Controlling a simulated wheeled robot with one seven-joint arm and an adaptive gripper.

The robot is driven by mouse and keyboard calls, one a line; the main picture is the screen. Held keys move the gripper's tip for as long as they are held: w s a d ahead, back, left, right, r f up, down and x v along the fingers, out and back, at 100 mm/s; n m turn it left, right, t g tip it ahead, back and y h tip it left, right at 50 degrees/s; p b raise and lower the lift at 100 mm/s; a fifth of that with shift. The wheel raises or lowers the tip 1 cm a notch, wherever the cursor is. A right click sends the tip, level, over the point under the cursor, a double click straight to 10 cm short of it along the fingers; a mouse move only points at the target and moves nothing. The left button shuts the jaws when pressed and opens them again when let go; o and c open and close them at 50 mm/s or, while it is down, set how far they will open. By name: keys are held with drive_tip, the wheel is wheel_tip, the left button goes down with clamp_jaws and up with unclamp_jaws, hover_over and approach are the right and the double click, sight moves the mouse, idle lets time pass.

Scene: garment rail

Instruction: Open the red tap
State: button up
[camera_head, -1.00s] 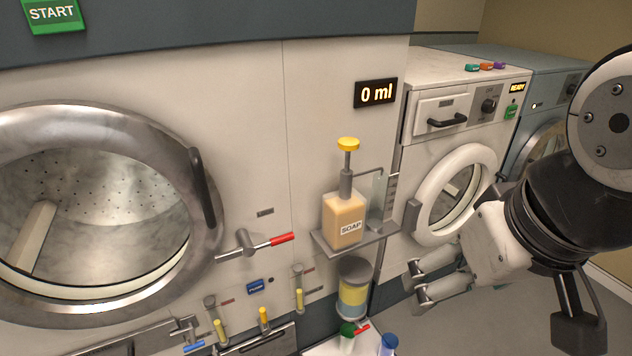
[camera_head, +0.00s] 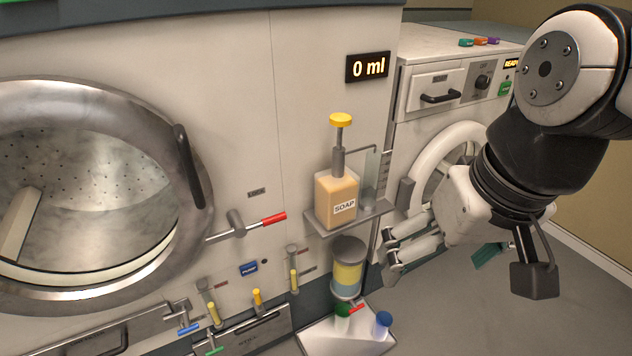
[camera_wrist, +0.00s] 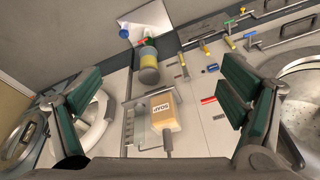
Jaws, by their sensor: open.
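A red-handled lever (camera_head: 266,220) sticks out from the front panel of the large machine, right of its round door. It also shows in the wrist view (camera_wrist: 208,100). A smaller red handle (camera_head: 356,309) sits under a jar with yellow and blue layers (camera_head: 348,272), beside a green cup (camera_head: 343,310). I cannot tell for sure which is the task's tap. My gripper (camera_head: 390,254) is open and empty, right of the jar and below the soap shelf, apart from both red handles. In the wrist view its fingers frame the soap bottle and jar.
A soap bottle (camera_head: 337,200) with a yellow pump stands on a small shelf (camera_head: 375,214). Several small yellow, blue and green valves line the lower panel. A blue cup (camera_head: 383,322) stands on a white tray (camera_head: 320,340). The floor (camera_head: 450,320) right of it is clear.

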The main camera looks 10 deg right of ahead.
drive_tip(key=w+f+m+y+b, duration=0.4)
drive_tip(key=w+f+b, duration=0.3)
drive_tip(key=f, duration=0.5)
drive_tip(key=w+d+f+m+g+y+b, duration=0.1)
drive_tip(key=w+f+m+y+b, duration=0.35)
drive_tip(key=w+f, duration=0.65)
drive_tip(key=w+f+m+y+b, duration=0.45)
drive_tip(key=w+f+b, duration=0.2)
drive_tip(key=f, duration=0.75)
drive_tip(key=w+d+f+m+t+b, duration=0.2)
drive_tip(key=d+f+m+t+b, duration=0.25)
drive_tip(key=f, duration=0.65)
drive_tip(key=w+d+f+m+t+b, duration=0.25)
drive_tip(key=f+m+t+b, duration=0.2)
drive_tip(key=f, duration=0.65)
drive_tip(key=m+t+h+b, duration=0.6)
drive_tip(key=m+h+b, duration=0.1)
drive_tip(key=m+b, duration=0.25)
approach(357, 307)
drive_tip(key=x, duration=1)
drive_tip(key=shift+f, duration=0.4)
drive_tip(key=shift+a, duration=0.1)
drive_tip(key=c, duration=1.2)
